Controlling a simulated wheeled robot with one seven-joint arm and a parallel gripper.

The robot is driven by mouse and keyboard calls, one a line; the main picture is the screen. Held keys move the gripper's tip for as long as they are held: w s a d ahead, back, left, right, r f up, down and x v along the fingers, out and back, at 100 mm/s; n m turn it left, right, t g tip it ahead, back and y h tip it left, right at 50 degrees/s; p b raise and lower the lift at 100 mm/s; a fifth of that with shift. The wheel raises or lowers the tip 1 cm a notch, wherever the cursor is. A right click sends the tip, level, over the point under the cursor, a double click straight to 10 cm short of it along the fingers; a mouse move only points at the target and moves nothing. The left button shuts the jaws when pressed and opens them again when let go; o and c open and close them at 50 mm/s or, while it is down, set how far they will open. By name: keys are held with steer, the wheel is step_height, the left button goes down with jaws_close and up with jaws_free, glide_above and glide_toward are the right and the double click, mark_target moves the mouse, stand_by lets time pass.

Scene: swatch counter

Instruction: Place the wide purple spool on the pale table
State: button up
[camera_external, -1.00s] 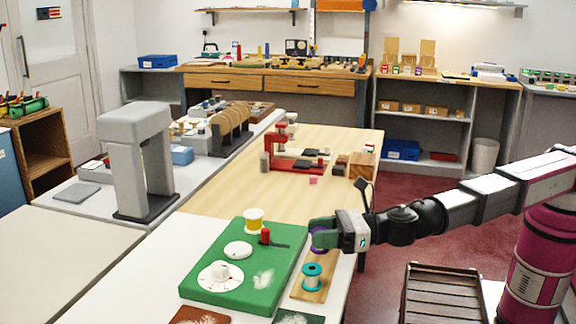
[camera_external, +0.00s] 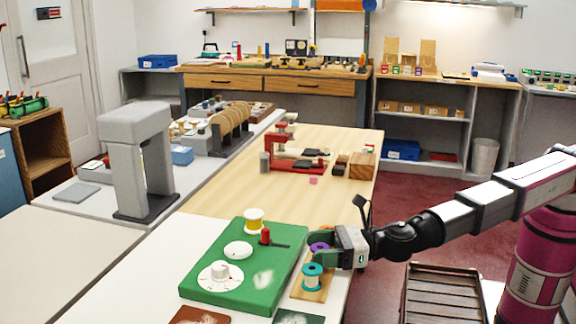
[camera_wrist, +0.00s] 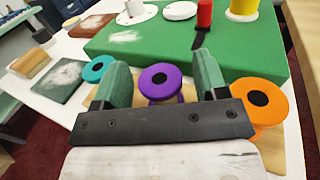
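The wide purple spool (camera_wrist: 166,84) stands between the two green fingers of my gripper (camera_wrist: 162,82) in the wrist view. The fingers are apart, with narrow gaps beside its top flange. Its lower part is hidden behind the gripper's dark bar. In the external view the purple spool (camera_external: 319,247) shows only partly, beside my gripper (camera_external: 326,257) and behind a teal spool (camera_external: 312,278). Pale surfaces include the white worktop (camera_external: 130,285), the light wood tabletop (camera_external: 235,185) behind it and the beige tabletop (camera_external: 70,240) at left. I cannot tell which is meant.
The teal spool (camera_wrist: 98,69) and an orange spool (camera_wrist: 262,102) stand close on either side of the fingers. A thick green board (camera_external: 250,285) bears a yellow spool, a red peg and white discs. A red device (camera_external: 285,163) stands on the wood tabletop, which has free room in front.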

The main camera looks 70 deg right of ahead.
steer(key=shift+o, duration=0.6)
steer(key=v, duration=1.1)
steer(key=shift+a+f, duration=0.1)
steer(key=shift+a, duration=0.1)
